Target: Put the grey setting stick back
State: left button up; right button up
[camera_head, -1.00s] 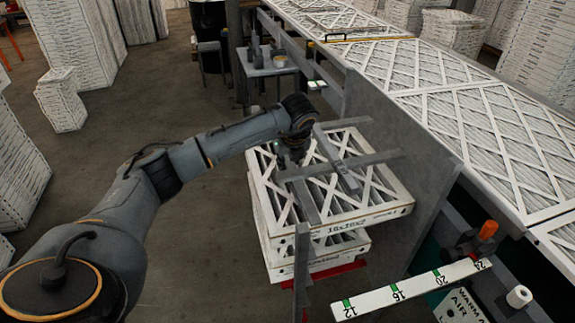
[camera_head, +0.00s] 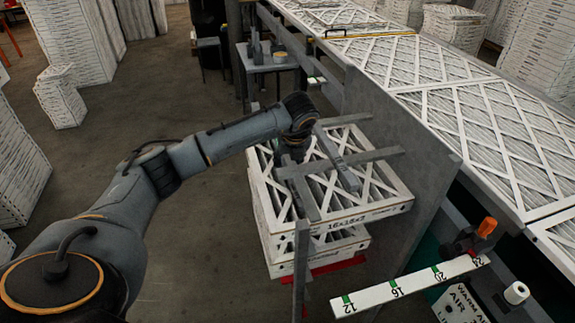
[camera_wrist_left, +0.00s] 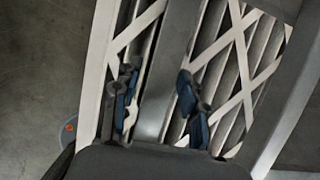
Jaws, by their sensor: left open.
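My left gripper (camera_head: 288,163) is over the upper boxed filter (camera_head: 372,213), its fingers mostly hidden by my wrist in the head view. In the left wrist view the gripper (camera_wrist_left: 160,102) is open, with one blue-padded finger on each side of a flat grey bar (camera_wrist_left: 176,60). This bar, which looks like the grey setting stick, also shows in the head view (camera_head: 306,205), lying across the filter's white lattice. I cannot tell whether the fingers touch it. Other grey bars cross above the filter, so which one is the stick is not certain. My right gripper is out of view.
A grey crossbar (camera_head: 365,159) and an upright grey post (camera_head: 302,265) stand close to the filter stack. A grey panel (camera_head: 405,165) separates it from the filter-covered conveyor (camera_head: 455,110). A white size scale (camera_head: 410,285) is at front right.

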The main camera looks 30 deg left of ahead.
pick_arm(q)
jog(key=b+v, duration=0.1)
jog(key=v, duration=0.8)
jog(key=shift+r, duration=0.3)
jog(key=shift+s, duration=0.15)
